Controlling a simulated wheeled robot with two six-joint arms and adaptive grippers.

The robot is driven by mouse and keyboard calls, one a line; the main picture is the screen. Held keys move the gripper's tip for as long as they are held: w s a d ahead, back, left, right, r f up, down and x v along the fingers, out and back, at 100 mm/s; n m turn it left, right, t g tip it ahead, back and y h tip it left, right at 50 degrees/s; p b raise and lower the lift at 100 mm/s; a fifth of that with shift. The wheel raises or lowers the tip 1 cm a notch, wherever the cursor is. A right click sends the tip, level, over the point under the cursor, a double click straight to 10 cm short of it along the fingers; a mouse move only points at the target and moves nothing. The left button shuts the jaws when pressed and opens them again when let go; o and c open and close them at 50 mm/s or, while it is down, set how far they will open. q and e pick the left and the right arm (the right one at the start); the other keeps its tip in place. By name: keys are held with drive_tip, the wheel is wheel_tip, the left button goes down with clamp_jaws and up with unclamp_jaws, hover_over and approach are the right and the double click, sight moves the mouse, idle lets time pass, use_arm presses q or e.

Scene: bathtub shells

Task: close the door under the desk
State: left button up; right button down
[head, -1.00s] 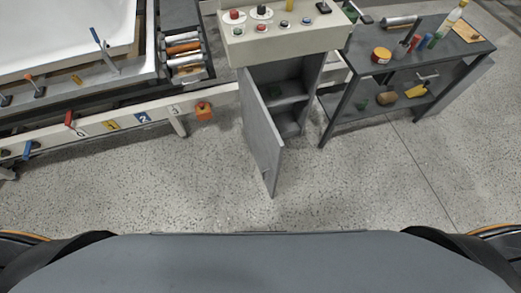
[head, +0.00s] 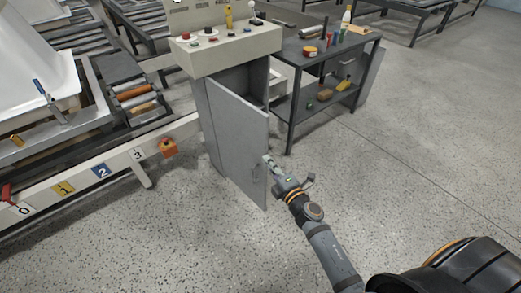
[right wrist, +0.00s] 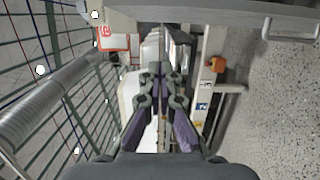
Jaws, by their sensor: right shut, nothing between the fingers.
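The grey cabinet door (head: 238,140) under the control desk (head: 225,50) stands ajar, swung out toward me from its left side. The dark cabinet opening (head: 245,82) shows above and behind it. My right gripper (head: 268,161) is shut and empty, by the free right edge of the door near its handle; I cannot tell whether it touches. In the right wrist view the shut fingers (right wrist: 160,70) point away from the camera, and a grey panel (right wrist: 225,12) with a bar handle (right wrist: 290,28) runs along the top. My left gripper is not in view.
A grey side table (head: 335,55) with bottles and small items stands right of the desk. A white conveyor rail (head: 85,185) with numbered plates and an orange button box (head: 168,147) lies to the left. The speckled floor (head: 400,180) at the right is clear.

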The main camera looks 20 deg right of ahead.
sight(263, 139)
drive_tip(key=w, duration=0.7)
drive_tip(key=w+d, duration=0.1)
drive_tip(key=w, duration=0.3)
drive_tip(key=shift+d+b, duration=0.1)
drive_tip(key=shift+b, duration=0.25)
drive_tip(key=shift+w+d, duration=0.1)
drive_tip(key=shift+d, duration=0.2)
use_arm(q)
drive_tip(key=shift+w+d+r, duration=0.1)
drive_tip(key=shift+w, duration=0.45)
